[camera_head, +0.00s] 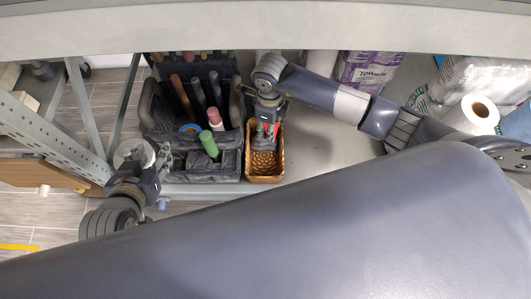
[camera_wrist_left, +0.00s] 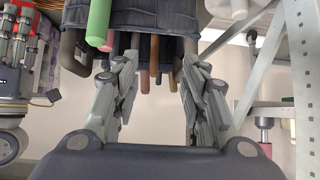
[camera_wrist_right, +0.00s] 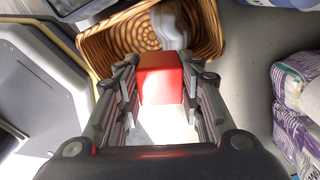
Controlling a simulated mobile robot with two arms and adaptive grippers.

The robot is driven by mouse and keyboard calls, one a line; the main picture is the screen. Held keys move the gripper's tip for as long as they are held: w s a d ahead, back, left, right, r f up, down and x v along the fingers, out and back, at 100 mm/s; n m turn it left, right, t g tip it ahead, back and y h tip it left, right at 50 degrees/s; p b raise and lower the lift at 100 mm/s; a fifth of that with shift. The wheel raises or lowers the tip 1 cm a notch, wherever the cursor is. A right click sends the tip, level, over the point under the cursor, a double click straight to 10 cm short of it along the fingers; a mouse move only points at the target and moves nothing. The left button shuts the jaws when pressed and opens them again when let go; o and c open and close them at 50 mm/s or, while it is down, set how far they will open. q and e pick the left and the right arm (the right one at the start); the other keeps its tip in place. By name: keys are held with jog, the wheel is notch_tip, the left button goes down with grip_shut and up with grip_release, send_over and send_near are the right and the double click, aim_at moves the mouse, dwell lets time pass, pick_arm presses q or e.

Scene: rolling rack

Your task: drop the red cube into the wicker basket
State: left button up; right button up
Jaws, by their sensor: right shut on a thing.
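The wicker basket (camera_head: 265,179) stands on the rack shelf beside the dark tool caddy. It also shows at the top of the right wrist view (camera_wrist_right: 97,50), and a grey item lies inside it. My right gripper (camera_head: 268,138) is over the basket in the head view. In the right wrist view my right gripper (camera_wrist_right: 161,82) is shut on the red cube (camera_wrist_right: 161,78), whose near face shows between the fingers. In the head view only bits of red show around the fingers. My left gripper (camera_head: 163,160) is left of the caddy, open and empty in the left wrist view (camera_wrist_left: 158,88).
The dark tool caddy (camera_head: 226,166) with several handles and a green cylinder stands just left of the basket. A purple towel package (camera_head: 369,70) and a white paper roll (camera_head: 480,107) are to the right. A perforated metal post (camera_head: 50,135) stands at the left.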

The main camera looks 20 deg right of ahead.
notch_tip(320, 180, down, 2)
jog(key=shift+f+b, duration=0.2)
jog(key=shift+b, duration=0.7)
pick_arm(q)
jog(key=w+d+r+t+h, duration=0.1)
jog(key=w+d+r+t, duration=0.1)
jog(key=w+r+t, duration=0.3)
jog(key=shift+w+d+r+t+h, duration=0.2)
jog(key=shift+d+r+t+h, duration=0.25)
jog(key=shift+r, duration=1.6)
pick_arm(e)
jog(key=shift+f, duration=0.1)
pick_arm(q)
jog(key=shift+a, duration=0.1)
pick_arm(e)
jog(key=o, duration=1.2)
jog(key=shift+c, duration=0.2)
notch_tip(320, 180, up, 12)
